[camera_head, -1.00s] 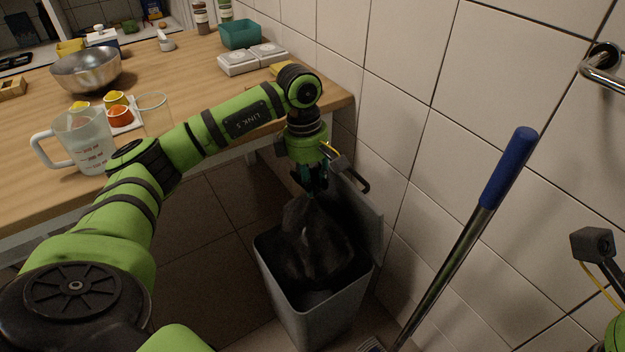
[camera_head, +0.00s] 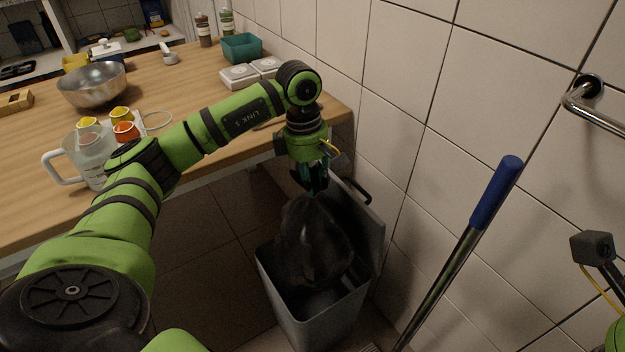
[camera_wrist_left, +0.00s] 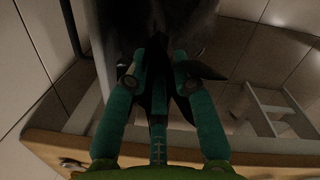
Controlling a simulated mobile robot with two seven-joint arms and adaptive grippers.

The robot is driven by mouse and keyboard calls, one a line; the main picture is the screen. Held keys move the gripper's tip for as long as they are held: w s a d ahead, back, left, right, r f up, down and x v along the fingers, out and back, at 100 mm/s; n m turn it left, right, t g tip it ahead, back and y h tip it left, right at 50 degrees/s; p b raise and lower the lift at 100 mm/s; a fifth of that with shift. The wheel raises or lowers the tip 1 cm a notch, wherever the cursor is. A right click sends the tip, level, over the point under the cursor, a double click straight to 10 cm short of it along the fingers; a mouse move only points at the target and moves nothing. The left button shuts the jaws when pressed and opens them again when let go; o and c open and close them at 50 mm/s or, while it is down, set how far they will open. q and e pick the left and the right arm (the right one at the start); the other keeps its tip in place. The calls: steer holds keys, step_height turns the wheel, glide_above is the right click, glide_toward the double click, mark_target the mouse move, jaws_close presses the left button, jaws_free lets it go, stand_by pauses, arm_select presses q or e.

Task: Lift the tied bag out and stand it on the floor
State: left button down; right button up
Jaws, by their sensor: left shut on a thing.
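The tied bag (camera_head: 312,243) is dark and hangs upright from my left gripper (camera_head: 313,188). Its lower part is still inside the grey bin (camera_head: 315,320), and its top stands above the rim. The gripper's fingers are shut on the gathered neck of the bag. In the left wrist view, the green fingers (camera_wrist_left: 160,85) close around the dark neck, and the bag's body (camera_wrist_left: 155,18) fills the top of the picture. My right gripper is out of view; only part of the right arm shows at the right edge.
The bin's raised lid (camera_head: 365,225) stands behind the bag by the tiled wall. A blue-handled pole (camera_head: 497,190) leans at the right. The wooden table (camera_head: 215,150) holds a jug (camera_head: 92,155) and a metal bowl (camera_head: 92,85). The floor (camera_head: 200,245) left of the bin is clear.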

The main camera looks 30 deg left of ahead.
arm_select(q)
steer(key=shift+r, duration=0.15)
steer(key=shift+r+p, duration=1.9)
steer(key=shift+r, duration=0.65)
